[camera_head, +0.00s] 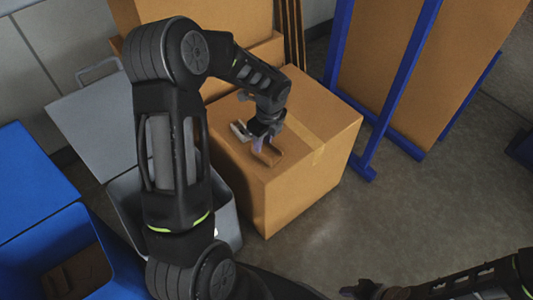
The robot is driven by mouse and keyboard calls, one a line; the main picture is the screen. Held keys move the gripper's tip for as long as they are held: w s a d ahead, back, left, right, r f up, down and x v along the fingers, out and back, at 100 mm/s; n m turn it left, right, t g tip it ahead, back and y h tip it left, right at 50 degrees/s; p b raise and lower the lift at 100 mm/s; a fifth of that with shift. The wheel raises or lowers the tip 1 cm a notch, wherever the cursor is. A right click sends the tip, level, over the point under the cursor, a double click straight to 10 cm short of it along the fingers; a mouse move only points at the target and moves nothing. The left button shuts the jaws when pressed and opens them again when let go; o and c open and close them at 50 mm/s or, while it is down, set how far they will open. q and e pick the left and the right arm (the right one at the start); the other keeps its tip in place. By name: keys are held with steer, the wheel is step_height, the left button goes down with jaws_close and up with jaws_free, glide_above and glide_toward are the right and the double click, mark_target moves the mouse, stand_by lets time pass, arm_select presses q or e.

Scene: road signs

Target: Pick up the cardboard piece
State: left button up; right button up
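A small brown cardboard piece (269,156) is on top of the large closed cardboard box (310,165), near its left front edge. My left gripper (258,143) points down right at the piece and covers part of it. I cannot tell whether its fingers are apart or closed on the piece. A small light grey part (240,130) shows just left of the fingers, partly hidden. My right gripper (362,289) is low at the bottom edge, away from the box, and its fingers are not clear.
A blue bin (122,262) with brown pieces inside stands at the lower left. A grey bin (228,218) with its lid (95,115) raised is behind my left arm. More boxes stand behind. A blue frame (395,95) stands right. The floor (420,215) at right is clear.

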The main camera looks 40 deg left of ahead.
mark_target(262, 152)
arm_select(q)
steer(key=shift+a+f, duration=0.1)
steer(key=shift+f, duration=0.75)
steer(key=shift+w+a+f+b, duration=0.1)
steer(key=shift+f+b, duration=0.1)
steer(key=shift+f, duration=0.65)
steer(key=shift+w+a+f+b, duration=0.1)
steer(key=shift+a+f+b, duration=0.1)
steer(key=shift+f, duration=0.7)
steer(key=shift+a+f+b, duration=0.1)
steer(key=shift+f+b, duration=0.1)
steer(key=shift+f, duration=0.65)
steer(key=shift+f, duration=0.1)
jaws_close()
steer(key=shift+d, duration=0.1)
